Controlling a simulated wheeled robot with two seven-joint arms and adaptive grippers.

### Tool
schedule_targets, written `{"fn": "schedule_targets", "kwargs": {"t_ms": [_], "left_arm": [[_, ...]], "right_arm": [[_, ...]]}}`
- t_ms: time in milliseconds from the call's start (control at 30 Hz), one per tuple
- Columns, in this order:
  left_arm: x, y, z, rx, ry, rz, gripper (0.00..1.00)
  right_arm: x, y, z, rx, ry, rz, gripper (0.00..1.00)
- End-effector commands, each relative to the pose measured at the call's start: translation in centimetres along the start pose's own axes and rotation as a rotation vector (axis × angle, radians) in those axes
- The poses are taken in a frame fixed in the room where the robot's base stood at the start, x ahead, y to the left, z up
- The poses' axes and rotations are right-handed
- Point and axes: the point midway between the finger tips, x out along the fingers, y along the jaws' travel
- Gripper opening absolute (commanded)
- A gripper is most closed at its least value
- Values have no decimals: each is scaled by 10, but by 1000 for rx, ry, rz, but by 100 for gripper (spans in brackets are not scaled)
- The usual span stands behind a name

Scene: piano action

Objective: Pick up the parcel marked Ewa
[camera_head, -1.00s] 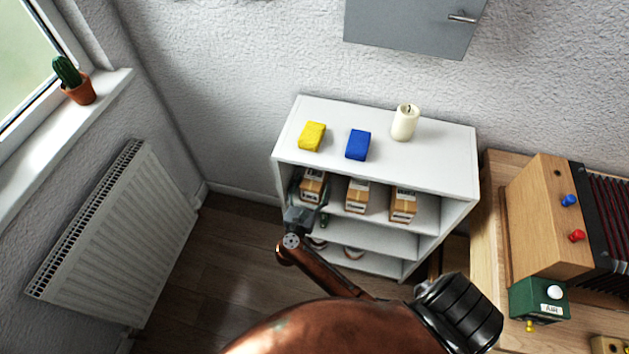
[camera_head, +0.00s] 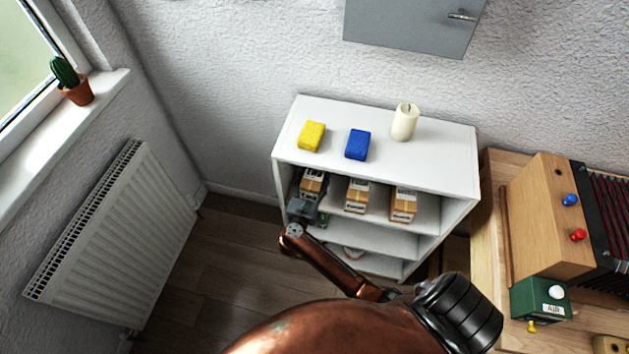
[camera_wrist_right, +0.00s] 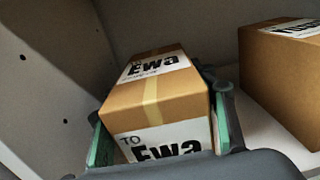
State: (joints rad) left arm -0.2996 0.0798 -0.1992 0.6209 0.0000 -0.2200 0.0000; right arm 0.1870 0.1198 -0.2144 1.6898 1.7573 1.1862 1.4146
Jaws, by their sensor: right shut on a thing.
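The parcel marked Ewa is a brown cardboard box with white labels and a tape strip. It fills the middle of the right wrist view (camera_wrist_right: 170,98) and shows at the left end of the upper shelf in the head view (camera_head: 312,183). My right gripper (camera_head: 302,205) reaches into the shelf from the front. Its green-lined fingers (camera_wrist_right: 163,142) lie on both sides of the parcel and are shut on it. I cannot tell whether the parcel is lifted off the shelf. My left gripper is not in view.
Two more parcels stand to the right on the same shelf, a middle one (camera_head: 357,195) and a right one (camera_head: 404,204). The white shelf unit (camera_head: 440,160) has a side wall close left of the gripper. A yellow sponge (camera_head: 311,136), blue sponge (camera_head: 358,145) and candle (camera_head: 404,122) stand on top.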

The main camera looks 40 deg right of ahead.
Motion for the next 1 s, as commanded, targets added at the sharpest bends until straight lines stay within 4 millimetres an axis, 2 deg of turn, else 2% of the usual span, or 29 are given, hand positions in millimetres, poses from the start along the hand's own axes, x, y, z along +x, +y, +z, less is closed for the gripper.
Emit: {"fn": "schedule_targets", "kwargs": {"t_ms": [33, 300, 667, 767, 900, 1000], "left_arm": [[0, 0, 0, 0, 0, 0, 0], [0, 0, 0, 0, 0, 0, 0], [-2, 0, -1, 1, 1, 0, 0], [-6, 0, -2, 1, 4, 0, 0], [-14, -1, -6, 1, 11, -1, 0], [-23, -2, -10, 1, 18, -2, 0]], "right_arm": [[0, 0, 0, 0, 0, 0, 36], [0, 0, 0, 0, 1, 0, 17], [0, 0, 6, 2, -1, 0, 17], [0, 0, 15, 4, -1, -2, 17], [0, 0, 38, 7, -1, -2, 17], [-13, -15, 58, 6, -1, -2, 17]]}}
